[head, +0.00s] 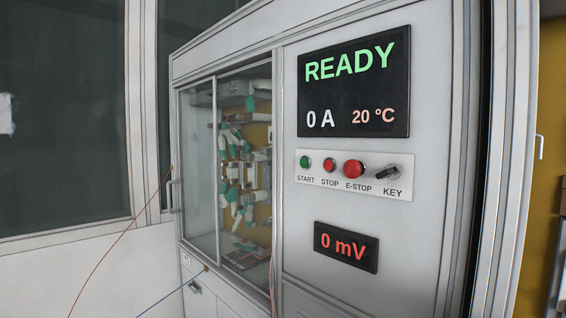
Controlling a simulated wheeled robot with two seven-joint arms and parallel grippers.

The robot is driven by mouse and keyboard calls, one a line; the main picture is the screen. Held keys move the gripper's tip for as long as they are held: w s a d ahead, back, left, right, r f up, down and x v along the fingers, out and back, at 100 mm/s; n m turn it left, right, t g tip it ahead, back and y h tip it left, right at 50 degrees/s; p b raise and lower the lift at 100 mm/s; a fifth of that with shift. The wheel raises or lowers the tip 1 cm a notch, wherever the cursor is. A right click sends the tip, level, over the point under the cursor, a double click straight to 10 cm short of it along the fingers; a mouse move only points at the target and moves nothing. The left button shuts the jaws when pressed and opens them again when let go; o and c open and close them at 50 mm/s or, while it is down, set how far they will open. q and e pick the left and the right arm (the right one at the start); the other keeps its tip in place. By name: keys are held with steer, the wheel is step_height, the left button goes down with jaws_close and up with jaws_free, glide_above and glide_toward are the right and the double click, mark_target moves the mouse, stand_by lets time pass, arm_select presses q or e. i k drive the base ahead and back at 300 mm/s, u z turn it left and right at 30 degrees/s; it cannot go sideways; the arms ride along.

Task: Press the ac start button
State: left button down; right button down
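The green START button (305,163) is at the left end of a white button panel (342,192) on the front of the grey test cabinet (430,230). To its right on the panel are a small red STOP button (329,165), a larger red E-STOP button (353,169) and a key switch (387,173). The black display (355,90) above reads READY, 0 A and 20 °C. Neither of my grippers is in view.
A glass-fronted compartment (202,150) left of the panel holds white and green parts. A small display (346,247) below reads 0 mV. A red wire (118,240) and a blue wire (165,297) cross the lower left. The space before the panel looks clear.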

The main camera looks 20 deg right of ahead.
mark_target(303, 163)
steer(key=u, duration=0.55)
steer(key=i, duration=2.35)
steer(key=u, duration=0.8)
steer(key=i, duration=0.55)
steer(key=z, duration=1)
